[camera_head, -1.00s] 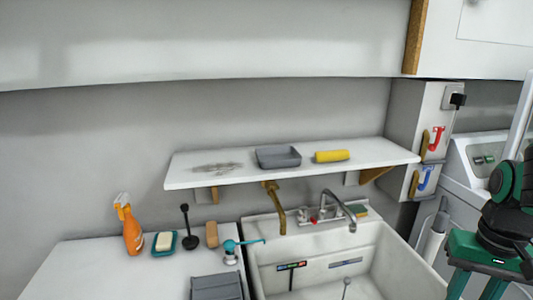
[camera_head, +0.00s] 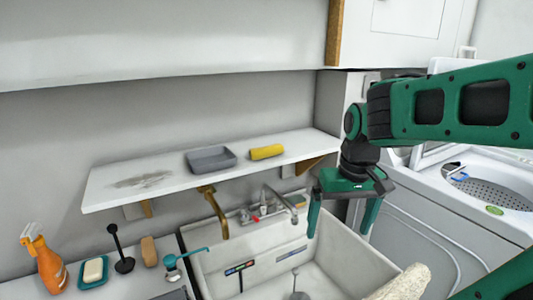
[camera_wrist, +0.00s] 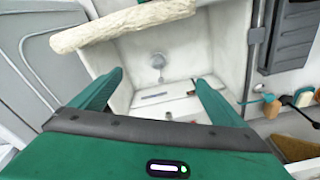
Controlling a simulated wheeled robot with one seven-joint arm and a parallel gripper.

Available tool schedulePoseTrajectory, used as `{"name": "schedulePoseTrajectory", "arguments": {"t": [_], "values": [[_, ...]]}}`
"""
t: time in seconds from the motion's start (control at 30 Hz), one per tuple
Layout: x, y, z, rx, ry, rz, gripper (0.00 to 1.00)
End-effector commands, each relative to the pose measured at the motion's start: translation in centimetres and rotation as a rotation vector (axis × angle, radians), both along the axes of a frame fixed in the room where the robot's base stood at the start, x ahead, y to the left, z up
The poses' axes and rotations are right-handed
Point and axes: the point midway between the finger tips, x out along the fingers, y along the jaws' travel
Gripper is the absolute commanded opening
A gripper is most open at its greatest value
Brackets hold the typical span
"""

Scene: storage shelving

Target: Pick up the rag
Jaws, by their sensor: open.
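A beige, rough-textured rolled cloth (camera_head: 402,284), which looks like the rag, lies along the near edge of the sink. In the wrist view the beige roll (camera_wrist: 125,24) crosses the top left, beyond my fingers. A yellow roll (camera_head: 266,152) lies on the wall shelf; I cannot tell if it is cloth. My gripper (camera_head: 340,232) is open and empty, pointing down over the right part of the sink, apart from both rolls. In the wrist view my open gripper (camera_wrist: 160,80) faces the sink basin. My arm borders the beige roll's right end in the head view.
The white shelf (camera_head: 110,190) also holds a grey tray (camera_head: 211,159). An orange spray bottle (camera_head: 44,262) stands at left. A washing machine (camera_head: 425,220) stands at right.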

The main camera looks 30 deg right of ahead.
Motion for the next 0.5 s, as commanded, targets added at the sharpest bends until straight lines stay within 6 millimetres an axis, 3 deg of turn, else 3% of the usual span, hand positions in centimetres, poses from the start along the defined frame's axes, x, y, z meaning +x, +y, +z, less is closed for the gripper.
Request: {"name": "schedulePoseTrajectory", "arguments": {"t": [0.03,0.1,0.2,0.3,0.5], "values": [[3.3,0.0,1.8,-0.015,-0.044,0.066,1.00],[7.5,0.2,4.2,-0.034,-0.110,0.157,1.00],[12.5,0.9,7.2,-0.059,-0.189,0.270,1.00],[15.9,1.6,9.3,-0.079,-0.244,0.349,1.00],[19.3,2.0,10.5,-0.090,-0.277,0.399,1.00]]}}
